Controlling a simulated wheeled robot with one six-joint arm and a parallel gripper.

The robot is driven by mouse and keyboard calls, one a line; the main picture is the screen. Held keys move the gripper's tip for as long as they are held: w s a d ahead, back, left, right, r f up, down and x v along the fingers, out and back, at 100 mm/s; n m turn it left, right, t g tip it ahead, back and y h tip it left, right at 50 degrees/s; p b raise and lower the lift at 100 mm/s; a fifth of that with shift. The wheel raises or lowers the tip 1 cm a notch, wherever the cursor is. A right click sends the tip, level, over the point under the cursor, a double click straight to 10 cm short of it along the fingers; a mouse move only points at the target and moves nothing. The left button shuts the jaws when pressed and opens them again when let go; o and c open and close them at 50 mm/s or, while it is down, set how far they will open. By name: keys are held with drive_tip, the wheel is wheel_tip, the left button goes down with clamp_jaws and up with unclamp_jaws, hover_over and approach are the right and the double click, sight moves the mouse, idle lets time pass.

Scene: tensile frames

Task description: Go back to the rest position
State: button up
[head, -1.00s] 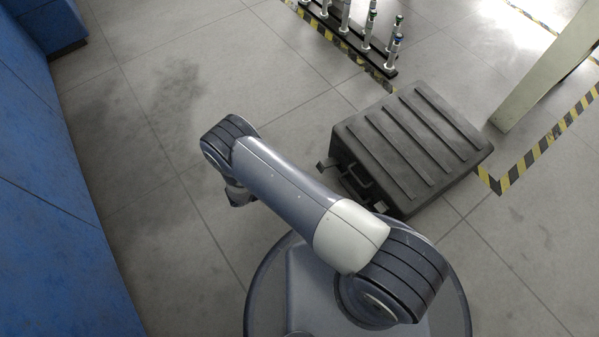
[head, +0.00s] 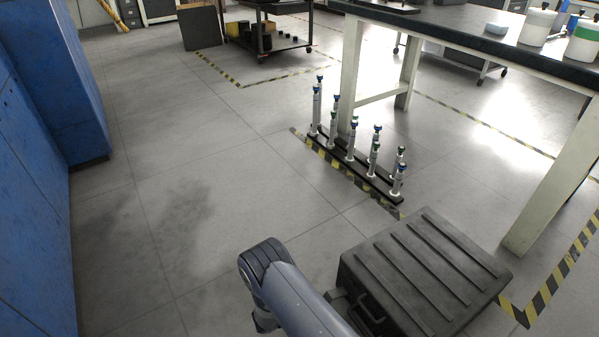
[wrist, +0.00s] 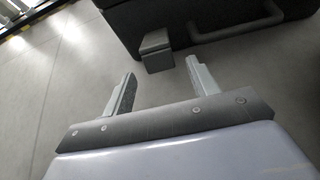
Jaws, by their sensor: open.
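My gripper (wrist: 158,88) shows in the wrist view with its two fingers spread wide apart and nothing between them. Grey floor lies beyond the fingertips. In the head view only part of my arm shows at the bottom centre, left of the case, and the gripper itself is not clearly visible there.
A ribbed black case (head: 425,275) stands on the floor right of my arm. A rack of several cylinders (head: 350,160) stands behind it. A workbench (head: 470,30) is at the right, blue cabinets (head: 50,80) at the left. Open floor (head: 200,150) lies between.

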drive_tip(key=shift+w+d+f, duration=0.2)
drive_tip(key=shift+w+d, duration=0.15)
drive_tip(key=shift+d, duration=0.25)
